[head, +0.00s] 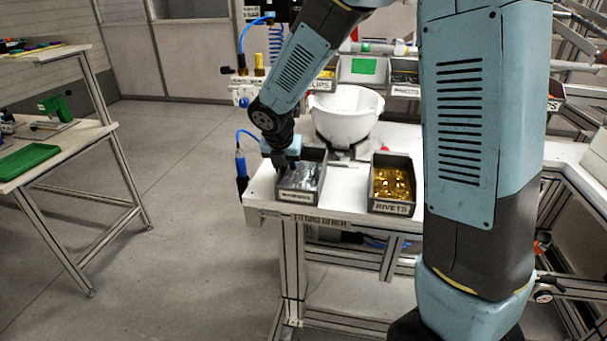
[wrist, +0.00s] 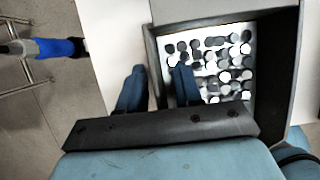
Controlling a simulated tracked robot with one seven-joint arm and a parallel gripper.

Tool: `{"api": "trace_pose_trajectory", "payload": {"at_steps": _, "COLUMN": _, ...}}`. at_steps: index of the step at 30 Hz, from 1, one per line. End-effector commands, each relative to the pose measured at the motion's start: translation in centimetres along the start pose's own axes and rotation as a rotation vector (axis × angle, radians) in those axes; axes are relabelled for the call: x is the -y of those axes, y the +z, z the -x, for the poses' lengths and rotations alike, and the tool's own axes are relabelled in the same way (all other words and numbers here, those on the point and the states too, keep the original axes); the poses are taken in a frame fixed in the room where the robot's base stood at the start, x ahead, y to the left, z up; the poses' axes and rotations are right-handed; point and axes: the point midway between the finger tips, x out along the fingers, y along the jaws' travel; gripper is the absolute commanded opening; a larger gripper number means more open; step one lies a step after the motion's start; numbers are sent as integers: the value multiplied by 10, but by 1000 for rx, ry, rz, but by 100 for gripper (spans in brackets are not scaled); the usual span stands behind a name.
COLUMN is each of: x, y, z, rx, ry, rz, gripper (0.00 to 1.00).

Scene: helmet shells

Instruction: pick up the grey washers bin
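The grey washers bin (head: 297,196) stands at the left end of the white workbench, with its label facing me. It holds many small washers and also shows in the wrist view (wrist: 250,16). My gripper (head: 282,166) is at the bin's left side. In the wrist view my gripper (wrist: 160,68) has its two fingers apart, one outside the bin's left wall and one inside, with the wall between them. I see a gap beside the wall, so the fingers do not look closed on it. In the head view my arm hides the fingertips.
A grey rivets bin (head: 392,208) with brass pieces stands to the right on the workbench (head: 345,200). A white helmet shell (head: 345,115) is behind. A blue hanging tool (head: 241,165) is at the bench's left edge. Open floor (head: 190,200) lies left.

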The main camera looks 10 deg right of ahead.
Motion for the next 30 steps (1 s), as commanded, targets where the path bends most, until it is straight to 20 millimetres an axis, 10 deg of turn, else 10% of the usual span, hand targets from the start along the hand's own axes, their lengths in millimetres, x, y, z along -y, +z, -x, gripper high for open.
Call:
{"api": "trace_pose_trajectory", "payload": {"at_steps": 14, "x": 0, "y": 0, "z": 1, "rx": 0, "ry": 0, "rz": 0, "gripper": 1}}
{"api": "trace_pose_trajectory", "payload": {"at_steps": 30, "x": -1, "y": 1, "z": 4, "rx": 1, "ry": 1, "rz": -1, "gripper": 0}}
